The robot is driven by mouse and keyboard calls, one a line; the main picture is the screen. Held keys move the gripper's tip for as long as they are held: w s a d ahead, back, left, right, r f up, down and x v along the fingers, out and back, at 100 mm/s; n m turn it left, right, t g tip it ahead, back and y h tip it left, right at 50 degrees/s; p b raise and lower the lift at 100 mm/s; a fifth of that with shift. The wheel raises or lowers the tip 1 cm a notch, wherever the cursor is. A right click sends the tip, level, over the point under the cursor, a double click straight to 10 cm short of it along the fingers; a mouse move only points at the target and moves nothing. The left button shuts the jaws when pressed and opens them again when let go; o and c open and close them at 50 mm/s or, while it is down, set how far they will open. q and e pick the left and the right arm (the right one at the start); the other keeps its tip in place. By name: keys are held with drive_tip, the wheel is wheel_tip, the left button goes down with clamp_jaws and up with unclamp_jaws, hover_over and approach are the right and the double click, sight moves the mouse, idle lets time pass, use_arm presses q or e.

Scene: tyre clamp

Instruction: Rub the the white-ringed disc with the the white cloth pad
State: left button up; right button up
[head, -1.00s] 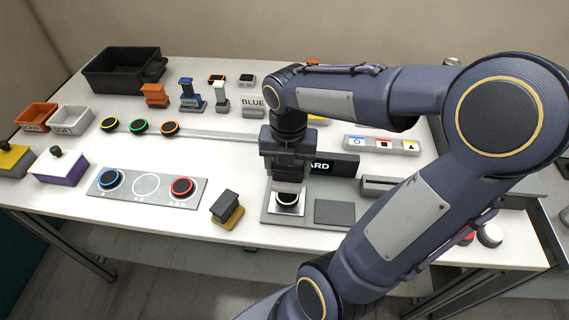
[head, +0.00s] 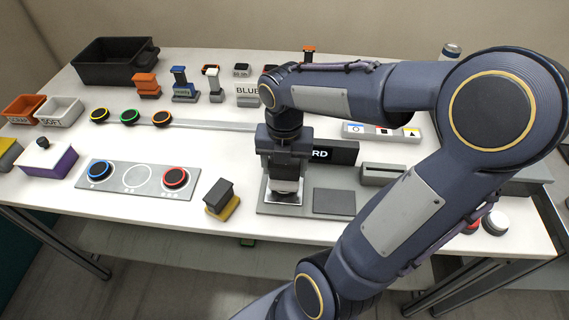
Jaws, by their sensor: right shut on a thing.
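My right gripper (head: 285,178) points straight down over a small silver plate (head: 286,199) on the grey fixture board. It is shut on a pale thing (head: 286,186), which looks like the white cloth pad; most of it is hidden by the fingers. The pale thing is low over the plate, where a dark disc, probably the white-ringed disc, showed earlier. That disc is now covered, and I cannot tell whether the pad touches it. My left gripper is not in view.
The fixture board also bears a dark flat square (head: 334,201). A grey block on a yellow base (head: 222,199) stands just left. The three-place tray (head: 136,178) holds blue-ringed and red-ringed discs beside an empty white circle. A slotted grey block (head: 383,174) stands right.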

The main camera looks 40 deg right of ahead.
drive_tip(key=shift+f+b, duration=0.3)
drive_tip(key=shift+f, duration=0.1)
idle(0.6)
idle(1.2)
drive_tip(key=shift+s, duration=0.1)
